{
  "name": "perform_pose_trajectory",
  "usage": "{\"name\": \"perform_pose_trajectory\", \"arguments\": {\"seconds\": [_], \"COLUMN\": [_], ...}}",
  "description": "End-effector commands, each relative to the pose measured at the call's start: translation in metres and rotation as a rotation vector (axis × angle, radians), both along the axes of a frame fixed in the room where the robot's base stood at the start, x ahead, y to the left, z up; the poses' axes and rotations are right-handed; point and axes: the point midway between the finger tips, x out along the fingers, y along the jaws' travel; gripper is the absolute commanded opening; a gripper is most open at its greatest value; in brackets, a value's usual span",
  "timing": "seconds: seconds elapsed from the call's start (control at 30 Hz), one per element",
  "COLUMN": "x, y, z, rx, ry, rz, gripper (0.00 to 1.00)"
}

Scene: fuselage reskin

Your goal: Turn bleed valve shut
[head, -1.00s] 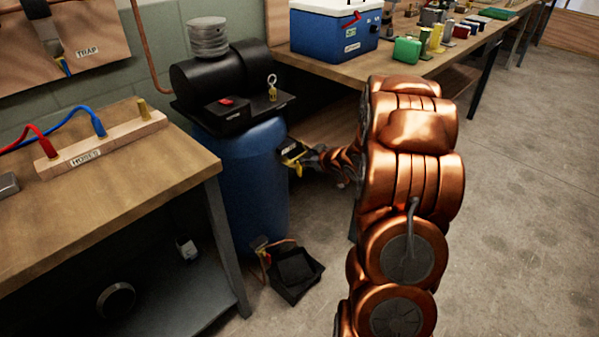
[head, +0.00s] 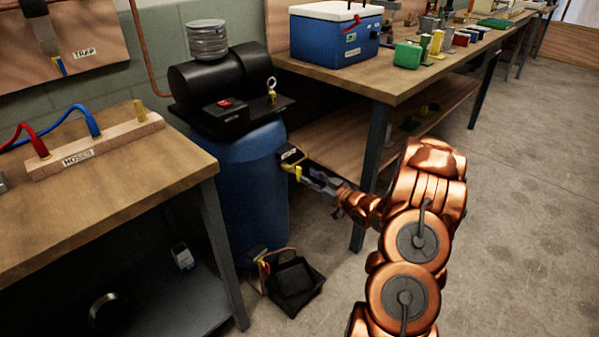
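The blue compressor tank (head: 245,185) stands upright between the two benches. Low on its front is a small fitting (head: 261,260) with yellow and red parts, which looks like the bleed valve; its handle's angle is too small to read. A copper-coloured tube runs beside it. My gripper (head: 294,162), dark with yellow parts, is at the tank's upper right side, well above the fitting. It is small and seen side-on, so I cannot tell whether its fingers are open or whether it touches the tank. My copper-coloured arm reaches in from the lower right.
A black tray (head: 296,283) lies on the floor just right of the fitting. The left bench (head: 110,200) carries a hose rack (head: 95,148). The right bench (head: 400,82) holds a blue cooler (head: 330,38); its leg (head: 368,165) stands behind my arm. Floor at right is clear.

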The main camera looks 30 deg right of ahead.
Motion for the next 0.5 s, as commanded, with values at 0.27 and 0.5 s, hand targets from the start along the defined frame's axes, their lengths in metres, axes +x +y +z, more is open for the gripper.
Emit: {"name": "perform_pose_trajectory", "arguments": {"seconds": [0.27,0.5], "x": [0.035,0.051], "y": [0.009,0.012], "z": [0.0,0.0], "rx": [-0.001,-0.002], "ry": [0.0,0.001], "rz": [0.003,0.0], "gripper": [0.35,0.35]}}
